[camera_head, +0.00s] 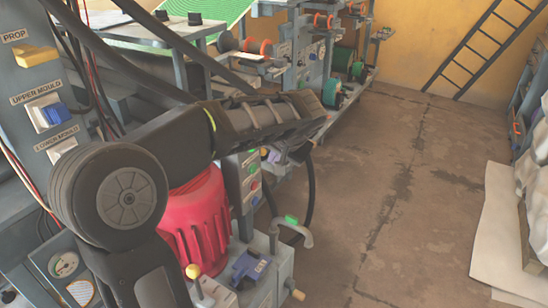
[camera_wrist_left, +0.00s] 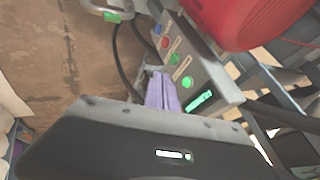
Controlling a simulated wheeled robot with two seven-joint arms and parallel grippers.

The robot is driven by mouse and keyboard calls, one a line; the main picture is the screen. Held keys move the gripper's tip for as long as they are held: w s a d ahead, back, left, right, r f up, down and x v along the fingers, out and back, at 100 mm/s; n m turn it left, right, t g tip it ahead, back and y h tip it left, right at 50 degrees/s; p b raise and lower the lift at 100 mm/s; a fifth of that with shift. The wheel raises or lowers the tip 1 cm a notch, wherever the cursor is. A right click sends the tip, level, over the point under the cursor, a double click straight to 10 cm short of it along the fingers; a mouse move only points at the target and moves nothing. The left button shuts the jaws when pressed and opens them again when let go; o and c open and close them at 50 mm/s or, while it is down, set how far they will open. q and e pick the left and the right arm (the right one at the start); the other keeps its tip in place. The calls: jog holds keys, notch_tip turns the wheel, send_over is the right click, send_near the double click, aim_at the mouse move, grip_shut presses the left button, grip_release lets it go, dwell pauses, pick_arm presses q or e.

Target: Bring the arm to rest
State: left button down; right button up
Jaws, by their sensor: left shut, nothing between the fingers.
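My left arm (camera_head: 175,145) comes in from the left and reaches across the front of the machine. My left gripper (camera_head: 272,156) is at its far end, mostly hidden behind the wrist in the head view. In the left wrist view the purple fingers (camera_wrist_left: 162,92) are together, with nothing held. They are close beside a grey control panel (camera_wrist_left: 205,85) with red, blue and green buttons; I cannot tell whether they touch it. My right gripper is not in view.
A red motor housing (camera_head: 197,225) stands below my left forearm. A grey bent handle with a green part (camera_head: 291,220) is near the panel. Switches line the left post (camera_head: 35,85). Open concrete floor (camera_head: 400,190) lies to the right, with a pale sheet (camera_head: 495,235) at the edge.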

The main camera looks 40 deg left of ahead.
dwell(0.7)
pick_arm(q)
jog(key=w+d+f+m+t+h, duration=0.1)
jog(key=w+d+f+m+h, duration=0.15)
jog(key=d, duration=0.35)
jog(key=w+d+f+m+t+h, duration=0.1)
jog(key=w+d+f+t+h, duration=0.1)
jog(key=w+d+f, duration=0.3)
jog(key=s+d+f+h, duration=0.4)
jog(key=d+f, duration=1)
jog(key=s+d+f+n+g+h, duration=0.1)
jog(key=s+d+f+g, duration=0.3)
jog(key=s+f, duration=0.8)
jog(key=s+d+f+n+g+h, duration=0.15)
jog(key=s+d+f, duration=0.45)
jog(key=s+f, duration=0.6)
notch_tip(320, 180, up, 23)
jog(key=s+p, duration=0.2)
jog(key=p, duration=1.9)
jog(key=shift+s+d+g+y+p, duration=0.15)
jog(key=shift+s+g+y+p, duration=0.15)
jog(key=shift+s+g+p, duration=0.05)
